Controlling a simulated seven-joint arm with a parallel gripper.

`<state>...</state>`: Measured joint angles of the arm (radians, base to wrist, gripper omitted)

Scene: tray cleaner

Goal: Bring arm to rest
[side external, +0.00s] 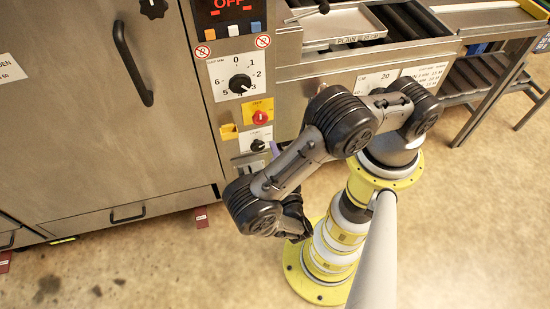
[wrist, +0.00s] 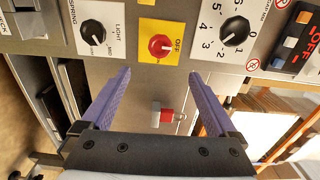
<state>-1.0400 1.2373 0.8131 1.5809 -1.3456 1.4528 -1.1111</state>
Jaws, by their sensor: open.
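My gripper (wrist: 160,74) is open in the wrist view, its two purple fingers apart with nothing between them. It faces the machine's control panel (wrist: 205,68). The red rotary switch (wrist: 161,45) on its yellow plate, marked OFF, appears beyond and between the fingertips, apart from them. In the side view my arm is folded in front of the panel, and most of my gripper is hidden behind its links. Only a sliver of purple finger shows there. The red switch (side external: 260,117) is in plain sight above it.
The panel also carries a numbered dial (side external: 240,84), a lower black knob (side external: 258,145) and a display (side external: 230,8) reading OFF. A large steel door (side external: 75,110) with a handle is at left. A tray (side external: 345,25) sits on the conveyor. Floor at front left is clear.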

